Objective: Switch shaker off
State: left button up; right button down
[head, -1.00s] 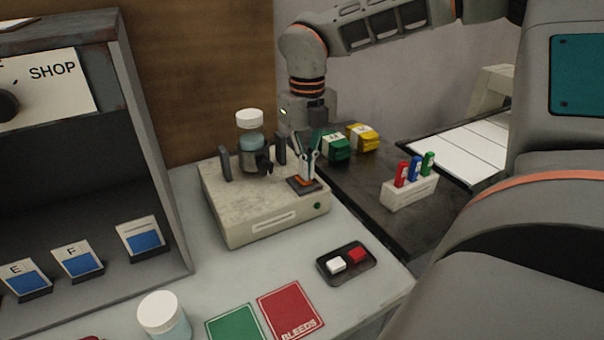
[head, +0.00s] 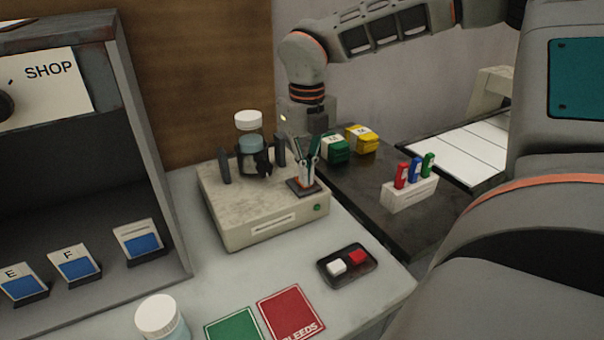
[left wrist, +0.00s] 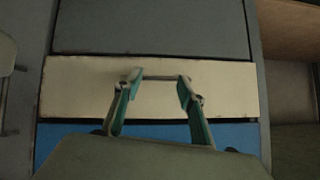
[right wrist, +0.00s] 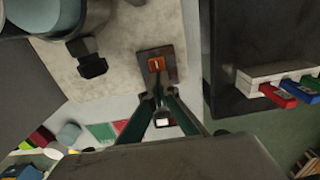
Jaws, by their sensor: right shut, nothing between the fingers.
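The shaker (head: 262,212) is a beige box with a green light (head: 317,208) lit on its front. A white-capped bottle (head: 249,143) stands in its dark clamp. On its right corner is a dark plate with an orange switch, which shows in the right wrist view (right wrist: 156,64). My right gripper (head: 304,178) is shut and empty, fingers down at the switch plate. In the right wrist view its tips (right wrist: 158,92) appear just at the switch's near edge; I cannot tell whether they touch. My left gripper (left wrist: 158,78) is open and empty before a pale strip.
A green box (head: 335,149) and a yellow box (head: 362,140) stand behind the gripper on a dark surface. A white rack (head: 410,195) holds red, blue and green pieces. A black tray (head: 347,279) with white and red blocks lies in front, beside green and red cards.

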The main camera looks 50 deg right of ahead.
jog(key=shift+r, duration=0.5)
jog(key=shift+r+p, duration=0.35)
jog(key=shift+r, duration=2.55)
pick_arm(q)
jog(key=shift+w+r, duration=0.3)
jog(key=shift+r, duration=0.2)
jog(key=shift+w+r, duration=0.25)
jog(key=shift+r, duration=0.2)
jog(key=shift+d, duration=0.15)
